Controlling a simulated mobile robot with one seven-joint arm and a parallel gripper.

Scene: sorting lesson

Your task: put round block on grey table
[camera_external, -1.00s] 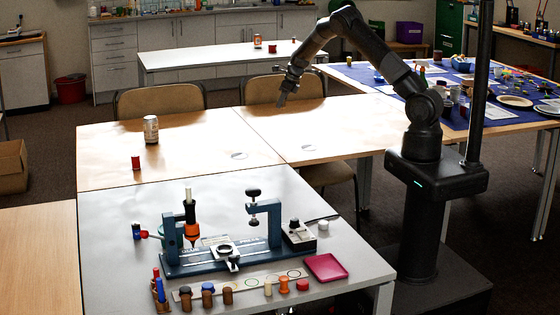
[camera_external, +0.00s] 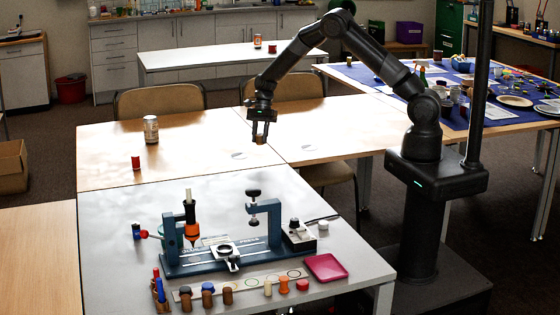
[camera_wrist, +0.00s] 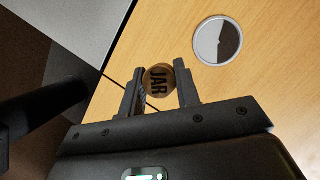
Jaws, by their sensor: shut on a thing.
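My gripper (camera_external: 261,137) is over the wooden table near its seam, pointing down. It is shut on a small round brown block (camera_external: 260,140). In the wrist view the round block (camera_wrist: 158,79) sits between the two fingertips, with "JAR" in dark letters on its round face. It appears held a little above the wooden surface, though the gap is hard to judge. The grey table (camera_external: 112,240) is in front of the wooden tables in the external view. A grey surface (camera_wrist: 75,22), apparently that table, shows at the upper left of the wrist view.
A blue press (camera_external: 205,266) stands mid grey table, with several small pieces before it and a pink tray (camera_external: 326,267) at right. The grey table's left part is mostly clear. A jar (camera_external: 151,130) and red spool (camera_external: 136,162) stand on the wooden table.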

